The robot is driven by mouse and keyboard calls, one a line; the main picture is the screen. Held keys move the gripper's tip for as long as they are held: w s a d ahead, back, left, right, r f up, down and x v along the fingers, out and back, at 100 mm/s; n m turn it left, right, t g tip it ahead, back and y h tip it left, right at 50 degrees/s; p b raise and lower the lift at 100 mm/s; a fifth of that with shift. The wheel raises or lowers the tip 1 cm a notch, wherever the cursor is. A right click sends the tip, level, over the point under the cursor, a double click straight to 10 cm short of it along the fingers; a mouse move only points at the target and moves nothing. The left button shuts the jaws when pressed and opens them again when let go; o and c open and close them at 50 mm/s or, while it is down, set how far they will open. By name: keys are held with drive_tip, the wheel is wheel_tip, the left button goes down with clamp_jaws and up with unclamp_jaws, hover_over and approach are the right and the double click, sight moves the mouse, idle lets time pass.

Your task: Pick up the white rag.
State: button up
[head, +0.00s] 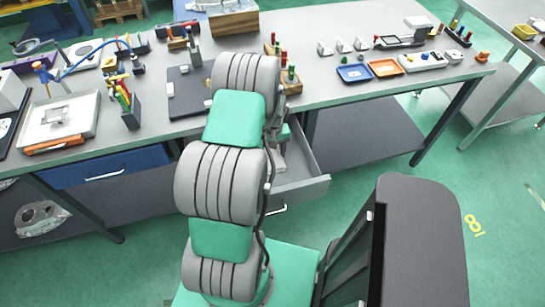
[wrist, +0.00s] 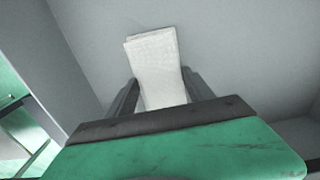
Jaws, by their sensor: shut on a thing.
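The white rag (wrist: 154,58) is a pale, flat, folded piece in the wrist view. It stands up between the two dark fingers of my gripper (wrist: 160,88), which is shut on it. Its lower end is hidden behind the gripper's body. Plain grey surfaces, seemingly the inside of a drawer, lie behind and beside the rag. In the head view my arm reaches down toward the open drawer (head: 312,187) under the bench and hides most of my gripper and the rag there.
The grey workbench (head: 330,110) carries a blue tray (head: 354,73), an orange tray (head: 385,68) and a black pad (head: 187,92). The drawer's walls are close around my gripper. A blue drawer front (head: 105,168) is at the left. Green floor is open at the right.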

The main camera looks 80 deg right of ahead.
drive_tip(key=c, duration=0.3)
drive_tip(key=shift+r, duration=0.25)
wheel_tip(320, 180, up, 2)
drive_tip(key=shift+d+r+b, duration=0.15)
drive_tip(key=shift+r+b, duration=0.05)
drive_tip(key=shift+b, duration=0.5)
drive_tip(key=w+a+r, duration=0.1)
drive_tip(key=a+r, duration=0.2)
drive_tip(key=a, duration=0.1)
drive_tip(key=w+a+r+b, duration=0.1)
drive_tip(key=w+a+r, duration=0.1)
drive_tip(key=a, duration=0.3)
drive_tip(key=w+a+r, duration=0.2)
drive_tip(key=a+r, duration=0.2)
drive_tip(key=r, duration=0.1)
drive_tip(key=shift+w+a+r, duration=0.1)
drive_tip(key=shift+w+a, duration=0.05)
